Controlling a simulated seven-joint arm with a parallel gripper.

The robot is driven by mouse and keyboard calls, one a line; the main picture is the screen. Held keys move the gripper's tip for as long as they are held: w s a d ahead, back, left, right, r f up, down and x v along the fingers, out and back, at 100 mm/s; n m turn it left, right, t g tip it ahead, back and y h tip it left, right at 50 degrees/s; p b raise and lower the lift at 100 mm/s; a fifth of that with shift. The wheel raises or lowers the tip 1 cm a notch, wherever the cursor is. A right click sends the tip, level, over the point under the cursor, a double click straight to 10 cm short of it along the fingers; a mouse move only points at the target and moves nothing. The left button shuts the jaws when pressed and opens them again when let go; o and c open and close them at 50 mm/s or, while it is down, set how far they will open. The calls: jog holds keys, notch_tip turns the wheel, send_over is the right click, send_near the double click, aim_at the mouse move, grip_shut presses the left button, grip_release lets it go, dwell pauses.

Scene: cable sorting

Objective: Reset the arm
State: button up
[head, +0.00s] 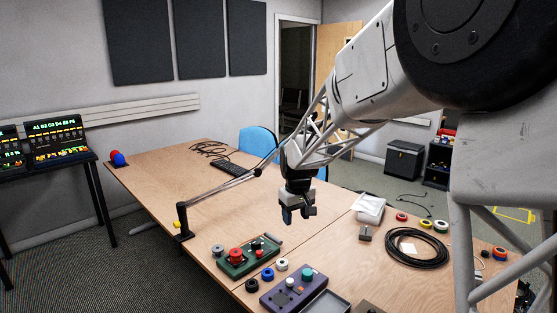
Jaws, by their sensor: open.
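My gripper (298,213) hangs at the end of my arm, pointing down above the middle of the wooden table (190,185). It is open, and nothing shows between its fingers. It is apart from the things on the table. A coiled black cable (417,248) lies on the right part of the table. A tangle of dark cable (209,150) lies at the far end.
A green box with red knobs (237,259) and a purple box (293,287) lie near the front edge. Tape rolls (427,223) and a white bag (369,207) are on the right. A clamped lamp arm (222,188) crosses the left side. A blue chair (258,142) stands behind.

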jog(key=s+d+r+m, duration=0.1)
jog(key=s+d+r, duration=0.2)
jog(key=s, duration=0.3)
jog(key=s+d+r+m, duration=0.1)
jog(key=s+d+r, duration=0.2)
jog(key=s, duration=0.3)
jog(key=s+d+m, duration=0.2)
jog(key=s+d, duration=0.1)
jog(key=s, duration=1.2)
jog(key=s+d+m+t, duration=0.1)
jog(key=s+d, duration=0.3)
jog(key=s, duration=1.2)
jog(key=shift+f+m+t, duration=0.25)
jog(key=shift+m+t, duration=0.05)
jog(key=shift+m, duration=0.1)
